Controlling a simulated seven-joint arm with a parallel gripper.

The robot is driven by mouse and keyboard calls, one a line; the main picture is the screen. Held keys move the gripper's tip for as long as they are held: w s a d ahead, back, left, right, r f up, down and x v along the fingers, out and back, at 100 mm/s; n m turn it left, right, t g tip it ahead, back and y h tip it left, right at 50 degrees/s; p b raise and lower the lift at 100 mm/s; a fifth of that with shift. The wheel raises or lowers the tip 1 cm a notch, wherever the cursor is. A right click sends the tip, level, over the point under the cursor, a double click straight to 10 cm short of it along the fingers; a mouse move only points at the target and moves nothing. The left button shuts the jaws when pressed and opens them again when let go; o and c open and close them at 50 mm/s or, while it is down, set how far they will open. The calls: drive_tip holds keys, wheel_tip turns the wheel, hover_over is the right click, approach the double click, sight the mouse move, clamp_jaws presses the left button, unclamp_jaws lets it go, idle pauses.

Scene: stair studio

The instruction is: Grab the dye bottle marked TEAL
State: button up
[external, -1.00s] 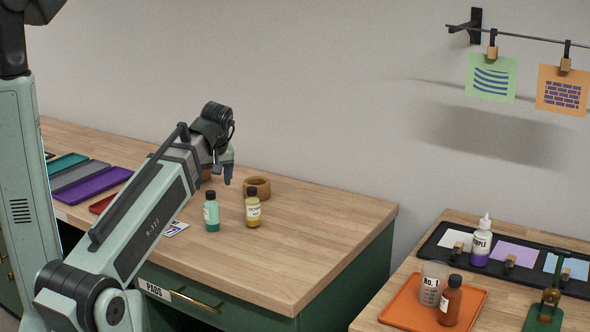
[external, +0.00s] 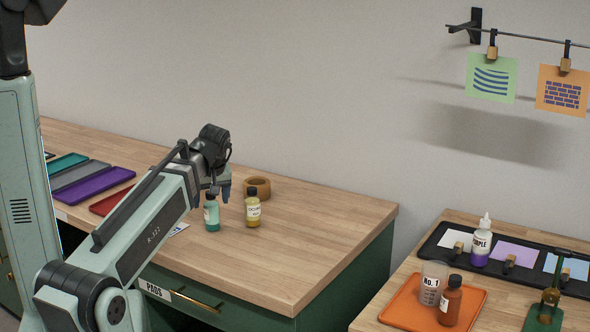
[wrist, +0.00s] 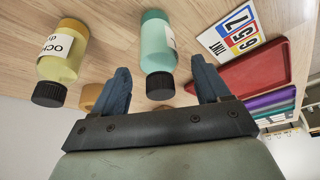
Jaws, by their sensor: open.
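The teal bottle (external: 212,217) with a black cap stands upright on the wooden counter in the external view. In the wrist view this teal bottle (wrist: 155,45) shows between and beyond my two fingers, its label turned partly away, so its word is not readable. My gripper (external: 211,196) is open right at the bottle's cap level in the external view; in the wrist view my gripper (wrist: 162,88) has a blue finger on either side of the black cap, with gaps. The yellow ochre bottle (external: 253,209) stands just right of it, and in the wrist view (wrist: 63,52) it lies outside the left finger.
A round wooden ring or bowl (external: 257,187) stands behind the bottles. A number card (wrist: 232,35) and a red tray (wrist: 250,68) lie beside the teal bottle. Purple tray (external: 100,186) sits farther left. The counter's right part is clear.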

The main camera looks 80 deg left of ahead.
drive_tip(key=c, duration=1.2)
drive_tip(key=shift+c, duration=0.2)
